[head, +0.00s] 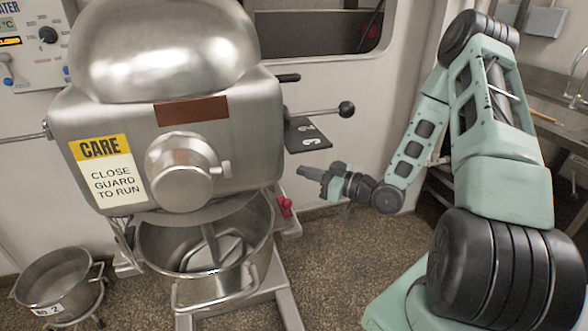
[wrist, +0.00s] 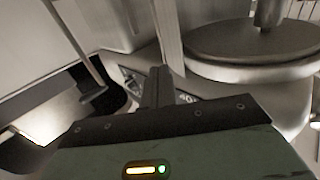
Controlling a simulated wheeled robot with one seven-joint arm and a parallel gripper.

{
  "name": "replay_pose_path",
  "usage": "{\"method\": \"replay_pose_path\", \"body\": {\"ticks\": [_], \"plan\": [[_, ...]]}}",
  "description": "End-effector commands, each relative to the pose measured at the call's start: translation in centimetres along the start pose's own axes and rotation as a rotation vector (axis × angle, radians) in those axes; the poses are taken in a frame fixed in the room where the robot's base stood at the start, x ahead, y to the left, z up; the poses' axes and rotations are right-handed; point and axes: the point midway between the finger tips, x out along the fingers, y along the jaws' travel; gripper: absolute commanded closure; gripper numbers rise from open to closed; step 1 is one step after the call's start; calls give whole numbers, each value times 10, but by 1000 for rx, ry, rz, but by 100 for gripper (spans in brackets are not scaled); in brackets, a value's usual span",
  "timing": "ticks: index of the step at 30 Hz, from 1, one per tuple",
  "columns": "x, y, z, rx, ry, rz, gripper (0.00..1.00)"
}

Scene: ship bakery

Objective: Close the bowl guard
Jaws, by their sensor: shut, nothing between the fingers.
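The steel mixer (head: 180,120) stands at left centre in the head view, with a yellow and white "CARE CLOSE GUARD TO RUN" label (head: 108,172) on its front. Its bowl (head: 160,243) sits below the head, with a shaft reaching down into it. A pale curved rim (head: 222,211) runs under the head above the bowl; I cannot tell whether it is the guard. My gripper (head: 310,173) is to the right of the mixer, apart from it, pointing left. Its fingers are together and empty in the wrist view (wrist: 157,86).
A black-knobbed lever (head: 346,109) sticks out right of the mixer, above my gripper. A red knob (head: 285,206) is low on the mixer's right side. Speckled floor (head: 345,270) is clear below my gripper.

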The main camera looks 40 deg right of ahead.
Motion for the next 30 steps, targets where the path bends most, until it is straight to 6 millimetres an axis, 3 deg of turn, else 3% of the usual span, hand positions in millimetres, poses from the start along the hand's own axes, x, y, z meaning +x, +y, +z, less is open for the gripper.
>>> {"method": "replay_pose_path", "body": {"ticks": [9,15,21,30], "plan": [[67,-1,-3,3,0,-3,100],[101,0,-3,2,-1,-1,100],[119,0,-1,2,-1,0,100],[122,0,0,1,-2,0,100]]}}
